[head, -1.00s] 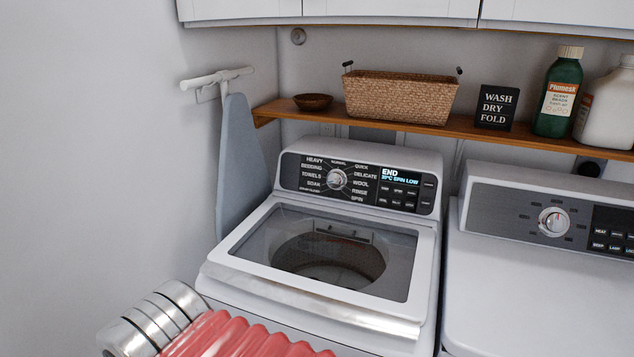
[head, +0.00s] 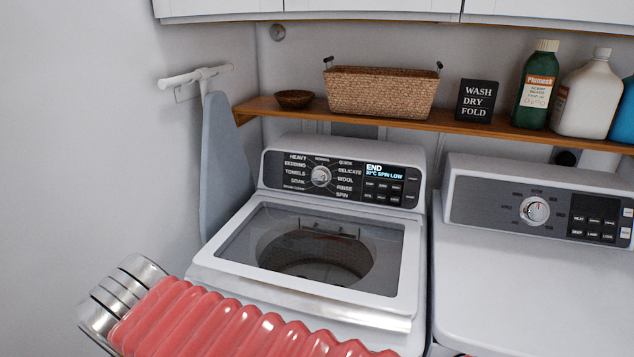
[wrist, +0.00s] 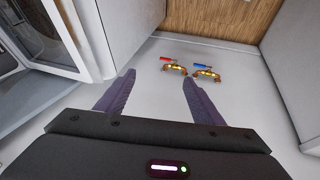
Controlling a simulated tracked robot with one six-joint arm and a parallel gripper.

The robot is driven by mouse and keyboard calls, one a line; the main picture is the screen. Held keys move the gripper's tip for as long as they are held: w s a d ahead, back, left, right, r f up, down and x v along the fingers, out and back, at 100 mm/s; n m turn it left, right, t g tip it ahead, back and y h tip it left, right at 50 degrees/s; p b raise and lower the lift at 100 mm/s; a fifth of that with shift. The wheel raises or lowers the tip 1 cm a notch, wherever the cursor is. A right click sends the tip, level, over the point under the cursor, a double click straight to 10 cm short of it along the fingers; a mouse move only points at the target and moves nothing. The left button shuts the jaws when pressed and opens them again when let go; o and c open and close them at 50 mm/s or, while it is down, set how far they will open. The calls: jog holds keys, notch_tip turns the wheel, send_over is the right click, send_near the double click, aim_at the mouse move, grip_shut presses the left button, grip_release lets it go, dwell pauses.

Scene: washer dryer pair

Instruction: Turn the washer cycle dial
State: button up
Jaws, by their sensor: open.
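The washer cycle dial (head: 321,176) is a round silver knob on the black control panel of the left machine in the head view. Cycle names ring it, and the display (head: 384,170) beside it reads END, 20°C SPIN LOW. The washer (head: 300,320) has a closed lid with a glass window (head: 318,247). My gripper shows in the wrist view (wrist: 150,93) with its two dark fingers spread apart and nothing between them. It is not seen in the head view, where my arm's red ribbed sleeve crosses the lower left. The dial is not seen in the wrist view.
The dryer (head: 520,280) with its own dial (head: 535,211) stands at the right. A wooden shelf (head: 450,124) above holds a basket (head: 380,92), a small bowl, a sign and bottles. An ironing board (head: 222,165) hangs at left. Two taps (wrist: 206,73) show in the wrist view.

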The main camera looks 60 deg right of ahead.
jog(key=shift+o, duration=0.3)
jog(key=w+d+r+n+g+h, duration=0.1)
jog(key=d+h, duration=0.2)
jog(key=d, duration=0.7)
jog(key=w+d+r+n+g+h, duration=0.1)
jog(key=d+n+g+h, duration=0.1)
jog(key=d, duration=0.9)
jog(key=shift+w+d+n+g+h, duration=0.25)
jog(key=shift+w+n+g+h, duration=0.1)
jog(key=shift+h, duration=0.45)
jog(key=w+d+r+n+g+h, duration=0.2)
jog(key=d+n+h, duration=0.35)
jog(key=d, duration=1.35)
jog(key=n+t+h, duration=0.3)
jog(key=n+t, duration=0.1)
jog(key=n, duration=0.9)
send_near(318, 179)
jog(key=a, duration=0.2)
jog(key=s+a, duration=0.1)
jog(key=a, duration=0.1)
jog(key=shift+a+f, duration=0.1)
jog(key=shift+a, duration=0.05)
jog(key=shift+w+d, duration=0.4)
jog(key=shift+d, duration=1.85)
jog(key=shift+w+d, duration=0.4)
jog(key=shift+d, duration=1.85)
jog(key=shift+w+d, duration=0.4)
jog(key=shift+d, duration=1.85)
jog(key=shift+c, duration=0.2)
